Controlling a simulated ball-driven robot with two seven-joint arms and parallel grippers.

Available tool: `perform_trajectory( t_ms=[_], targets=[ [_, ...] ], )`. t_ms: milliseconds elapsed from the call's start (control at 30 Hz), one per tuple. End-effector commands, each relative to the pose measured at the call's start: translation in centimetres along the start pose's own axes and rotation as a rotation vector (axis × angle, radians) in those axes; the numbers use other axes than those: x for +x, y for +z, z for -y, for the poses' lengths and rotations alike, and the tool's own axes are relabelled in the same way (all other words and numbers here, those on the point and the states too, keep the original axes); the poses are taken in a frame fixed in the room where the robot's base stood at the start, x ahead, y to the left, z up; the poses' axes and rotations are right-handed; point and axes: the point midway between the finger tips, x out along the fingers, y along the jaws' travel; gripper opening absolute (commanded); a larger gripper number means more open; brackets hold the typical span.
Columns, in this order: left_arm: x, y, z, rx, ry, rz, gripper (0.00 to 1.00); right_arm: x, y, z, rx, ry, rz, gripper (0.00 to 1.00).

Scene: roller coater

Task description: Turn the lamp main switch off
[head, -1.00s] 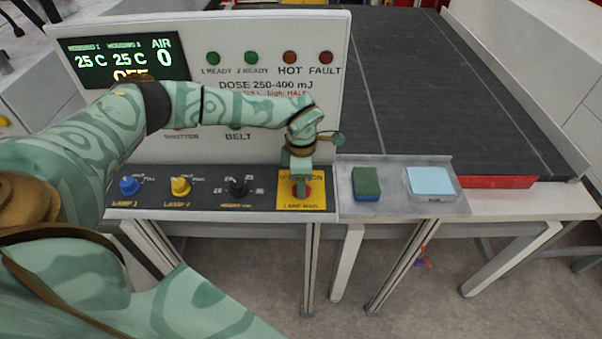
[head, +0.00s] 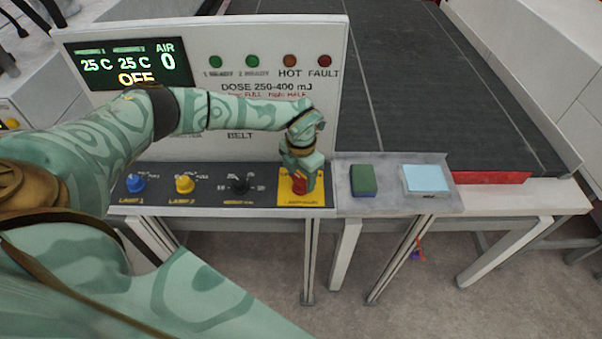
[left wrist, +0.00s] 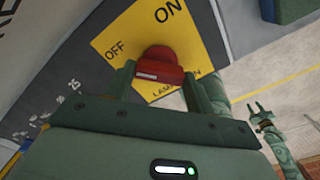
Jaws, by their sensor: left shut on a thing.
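The lamp main switch is a red knob (head: 300,187) on a yellow plate (head: 287,200) at the right end of the control panel. In the left wrist view the red knob (left wrist: 165,65) sits between the two fingers of my left gripper (left wrist: 160,80). The yellow plate (left wrist: 120,35) there reads OFF and ON, and a white mark shows at the knob's left end. My left gripper (head: 301,178) points down at the panel and is shut on the knob. My right gripper (left wrist: 258,112) shows in the left wrist view, apart from the panel, with its fingers spread.
A blue knob (head: 136,183), a yellow knob (head: 185,184) and a black knob (head: 239,184) stand left on the panel. The display (head: 130,64) reads OFF. A tray (head: 386,183) with a green block (head: 363,181) and a light-blue block (head: 426,178) lies to the right.

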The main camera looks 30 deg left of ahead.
Motion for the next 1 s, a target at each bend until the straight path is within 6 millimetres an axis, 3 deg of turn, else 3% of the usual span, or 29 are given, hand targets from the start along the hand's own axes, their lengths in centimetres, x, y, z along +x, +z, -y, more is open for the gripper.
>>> perform_trajectory(
  t_ms=[600, 633, 700, 1000],
  targets=[
    [-0.26, 0.25, -0.13, -0.047, 0.002, 0.007, 0.32, -0.22, -0.04, -0.02, 0.0, 0.0, 0.0, 0.36],
    [-0.26, 0.25, -0.13, -0.047, 0.002, 0.007, 0.57, -0.22, -0.04, -0.02, 0.0, 0.0, 0.0, 0.36],
    [-0.24, 0.23, -0.12, -0.047, 0.002, 0.007, 0.76, -0.22, -0.04, -0.02, 0.0, 0.0, 0.0, 0.36],
    [-0.22, 0.11, -0.05, -0.044, 0.001, 0.003, 0.76, -0.2, -0.04, -0.01, 0.0, 0.0, 0.0, 0.36]
  ],
)
